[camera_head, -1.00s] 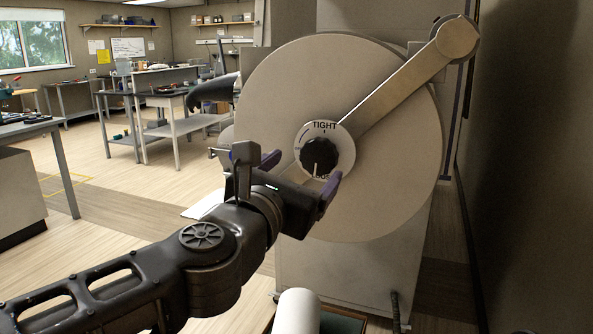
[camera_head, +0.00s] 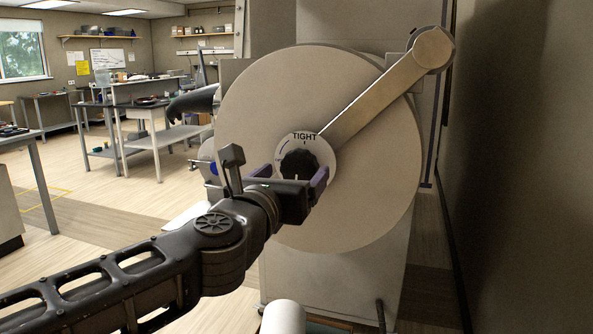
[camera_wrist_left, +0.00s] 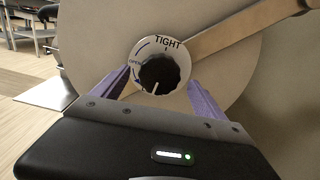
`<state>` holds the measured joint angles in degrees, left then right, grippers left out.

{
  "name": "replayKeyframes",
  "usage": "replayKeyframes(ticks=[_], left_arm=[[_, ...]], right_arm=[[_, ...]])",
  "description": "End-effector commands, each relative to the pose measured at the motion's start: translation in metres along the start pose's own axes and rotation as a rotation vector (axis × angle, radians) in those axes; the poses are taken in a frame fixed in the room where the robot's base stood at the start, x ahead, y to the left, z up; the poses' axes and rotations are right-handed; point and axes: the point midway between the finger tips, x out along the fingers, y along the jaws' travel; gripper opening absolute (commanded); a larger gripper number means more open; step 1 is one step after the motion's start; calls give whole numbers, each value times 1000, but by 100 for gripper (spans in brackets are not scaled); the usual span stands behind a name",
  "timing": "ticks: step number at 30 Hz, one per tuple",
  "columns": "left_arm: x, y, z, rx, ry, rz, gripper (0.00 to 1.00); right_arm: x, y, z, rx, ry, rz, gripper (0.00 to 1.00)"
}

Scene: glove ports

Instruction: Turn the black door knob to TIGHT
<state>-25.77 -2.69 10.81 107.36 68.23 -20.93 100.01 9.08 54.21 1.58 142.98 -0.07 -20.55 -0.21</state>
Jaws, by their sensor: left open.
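The black door knob (camera_head: 299,163) sits on a white dial plate (camera_head: 325,147) marked TIGHT at its top, on a large round pale door (camera_head: 370,165). In the left wrist view the knob (camera_wrist_left: 160,75) has a white pointer line that points down, slightly left, away from the TIGHT mark. The word OPEN shows at the dial's left. My left gripper (camera_head: 294,176) is open in front of the knob. Its purple fingers (camera_wrist_left: 160,90) stand to the left and right of the knob's lower part, with a gap on each side. The right gripper is not in view.
A flat metal arm (camera_head: 380,95) runs from behind the dial up to a hinge (camera_head: 432,48) at the upper right. A dark wall (camera_head: 520,170) stands close on the right. Workbenches (camera_head: 150,105) stand back left, with open floor before them.

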Motion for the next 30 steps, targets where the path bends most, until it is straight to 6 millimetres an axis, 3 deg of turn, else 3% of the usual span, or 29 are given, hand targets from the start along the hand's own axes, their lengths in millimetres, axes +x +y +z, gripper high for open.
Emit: replayKeyframes(ticks=[6,15,30], left_arm=[[25,0,0,-1,1,1,83],[27,1,0,0,0,1,83],[27,0,0,0,0,1,43]], right_arm=[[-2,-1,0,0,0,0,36],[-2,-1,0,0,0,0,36],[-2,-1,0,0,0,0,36]])
